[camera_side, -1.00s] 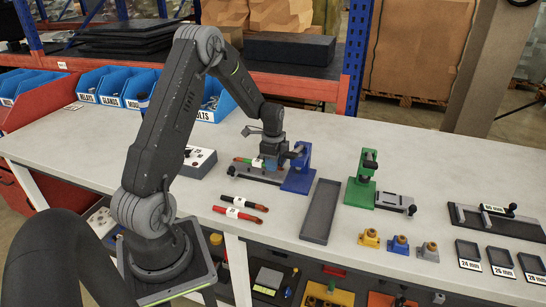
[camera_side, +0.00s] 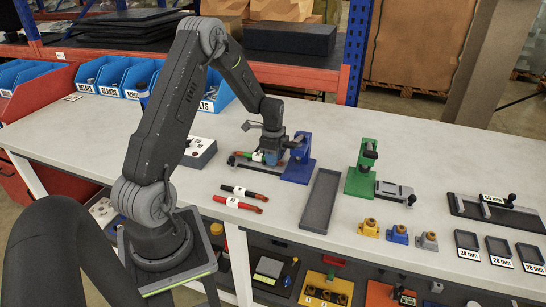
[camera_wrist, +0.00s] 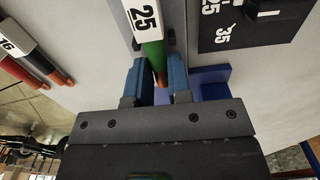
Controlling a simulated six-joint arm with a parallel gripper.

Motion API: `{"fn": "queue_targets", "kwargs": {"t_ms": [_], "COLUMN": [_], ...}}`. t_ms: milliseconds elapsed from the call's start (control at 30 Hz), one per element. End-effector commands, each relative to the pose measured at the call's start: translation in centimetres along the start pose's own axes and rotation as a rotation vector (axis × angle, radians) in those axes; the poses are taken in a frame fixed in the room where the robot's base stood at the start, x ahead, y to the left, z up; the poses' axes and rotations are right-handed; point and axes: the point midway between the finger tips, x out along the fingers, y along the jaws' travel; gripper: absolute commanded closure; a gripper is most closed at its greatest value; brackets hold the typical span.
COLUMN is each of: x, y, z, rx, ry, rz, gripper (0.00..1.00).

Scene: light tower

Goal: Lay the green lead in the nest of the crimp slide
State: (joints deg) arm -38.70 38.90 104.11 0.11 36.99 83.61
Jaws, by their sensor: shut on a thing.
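The green lead (camera_wrist: 153,52) has a white tag marked 25 and a copper tip. My gripper (camera_wrist: 158,82) is shut on it near that tip, with a blue jaw on each side. In the side view my gripper (camera_side: 271,158) is low at the left of the blue crimp press (camera_side: 298,165). The crimp slide (camera_side: 252,169) is a dark flat piece with a knob, beside the press and below the lead. The gripper hides part of the slide and lead, so I cannot tell whether the lead touches the nest.
A red lead (camera_side: 242,205) and a black lead (camera_side: 243,192) lie in front. A grey tray (camera_side: 320,202) and a green press (camera_side: 360,178) stand to the right. A box with a dial (camera_side: 200,151) stands behind left. Open bench lies behind the presses.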

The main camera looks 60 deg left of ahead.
Motion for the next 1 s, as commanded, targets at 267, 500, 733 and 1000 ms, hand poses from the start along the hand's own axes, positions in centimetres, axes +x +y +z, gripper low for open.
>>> {"fn": "queue_targets", "kwargs": {"t_ms": [267,500,733,1000], "x": [0.1,0.1,0.1,-2.5], "y": [0.0,0.0,0.0,-0.1], "z": [0.0,0.0,0.0,0.0], "rx": [0.000,0.000,0.000,0.000], "ry": [0.000,0.000,0.000,0.001], "rz": [-0.001,-0.001,0.000,-0.006], "gripper": [0.78,0.55,0.52,0.52]}}
